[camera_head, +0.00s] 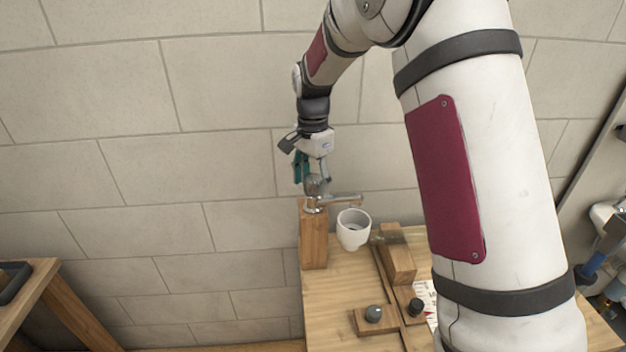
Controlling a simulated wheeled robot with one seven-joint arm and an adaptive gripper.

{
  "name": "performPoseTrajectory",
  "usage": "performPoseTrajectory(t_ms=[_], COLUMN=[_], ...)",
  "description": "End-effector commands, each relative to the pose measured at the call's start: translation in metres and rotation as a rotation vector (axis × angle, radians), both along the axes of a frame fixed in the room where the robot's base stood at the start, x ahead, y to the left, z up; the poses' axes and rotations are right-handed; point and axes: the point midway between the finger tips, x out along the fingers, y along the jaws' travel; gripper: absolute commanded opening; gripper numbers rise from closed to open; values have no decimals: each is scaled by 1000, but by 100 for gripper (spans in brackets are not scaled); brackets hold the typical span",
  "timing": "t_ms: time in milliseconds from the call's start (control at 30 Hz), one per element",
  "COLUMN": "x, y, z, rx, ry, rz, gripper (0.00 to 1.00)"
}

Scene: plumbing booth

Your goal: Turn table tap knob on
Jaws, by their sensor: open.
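The table tap (340,199) is a metal spout on top of a wooden block (313,240) at the back left of the wooden table (340,292). Its round metal knob (313,187) sits above the spout's base. My gripper (311,178) points down at the knob and is open, with its fingers beside the knob. Whether a finger touches the knob cannot be told. The fingers partly hide the knob's upper part.
A white cup (353,229) stands under the spout. To its right and front are a wooden block (397,262) and wooden strips with dark knobs (374,313). A tiled wall (130,110) is close behind. Another wooden table (30,285) stands at the left.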

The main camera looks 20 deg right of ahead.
Motion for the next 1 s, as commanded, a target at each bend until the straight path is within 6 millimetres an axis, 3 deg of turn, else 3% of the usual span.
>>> performPoseTrajectory(t_ms=[100,133,333,667,1000], x=[0,0,0,0,0], y=[0,0,0,0,0], z=[0,0,0,0,1], rx=[0,0,0,0,0], ry=[0,0,0,0,0], rz=[0,0,0,29,234], gripper=[60,55,11,12,12])
